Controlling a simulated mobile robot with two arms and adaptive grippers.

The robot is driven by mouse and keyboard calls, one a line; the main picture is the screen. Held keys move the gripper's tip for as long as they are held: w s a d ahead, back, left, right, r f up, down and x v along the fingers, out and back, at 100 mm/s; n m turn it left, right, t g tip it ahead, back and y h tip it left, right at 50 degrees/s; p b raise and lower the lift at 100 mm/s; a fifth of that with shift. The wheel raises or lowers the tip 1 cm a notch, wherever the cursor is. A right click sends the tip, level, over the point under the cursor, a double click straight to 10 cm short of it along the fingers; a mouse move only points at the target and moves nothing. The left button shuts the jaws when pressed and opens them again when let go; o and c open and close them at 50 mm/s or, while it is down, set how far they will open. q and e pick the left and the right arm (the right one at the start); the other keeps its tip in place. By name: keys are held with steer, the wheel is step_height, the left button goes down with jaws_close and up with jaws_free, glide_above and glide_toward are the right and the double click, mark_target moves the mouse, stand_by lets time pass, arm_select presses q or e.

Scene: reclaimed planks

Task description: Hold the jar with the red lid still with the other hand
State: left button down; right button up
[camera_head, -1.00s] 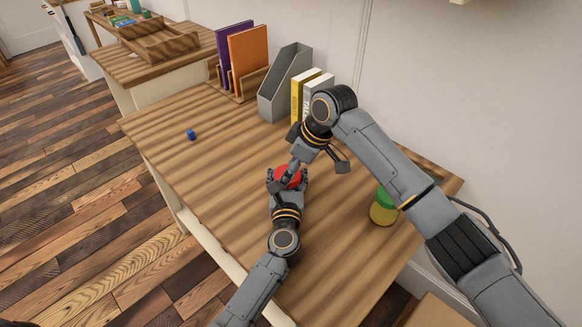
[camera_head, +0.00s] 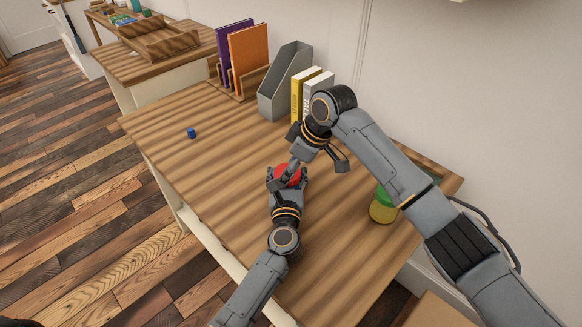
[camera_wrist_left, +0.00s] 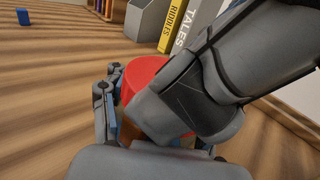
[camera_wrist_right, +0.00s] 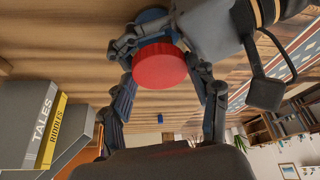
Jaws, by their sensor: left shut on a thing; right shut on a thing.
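The jar with the red lid stands on the wooden desk; its red lid (camera_head: 288,174) shows between my grippers in the head view. The lid also shows in the left wrist view (camera_wrist_left: 143,76) and the right wrist view (camera_wrist_right: 159,66). My left gripper (camera_head: 287,183) comes from the front and is shut on the jar's body, fingers on either side. My right gripper (camera_head: 291,172) reaches down from the back right and is shut on the red lid. The grippers hide most of the jar's body.
A jar with a green lid (camera_head: 382,210) stands to the right, partly behind my right arm. A small blue block (camera_head: 191,133) lies at the left of the desk (camera_head: 225,200). A grey file holder (camera_head: 286,82), upright books (camera_head: 249,58) and yellow and white books (camera_head: 306,92) stand at the back.

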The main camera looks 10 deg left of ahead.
steer(key=shift+d+f, duration=0.15)
steer(key=shift+f, duration=0.3)
steer(key=shift+r, duration=0.35)
steer(key=shift+r, duration=0.6)
steer(key=shift+f, duration=1.1)
stand_by(0.7)
steer(key=o, duration=0.7)
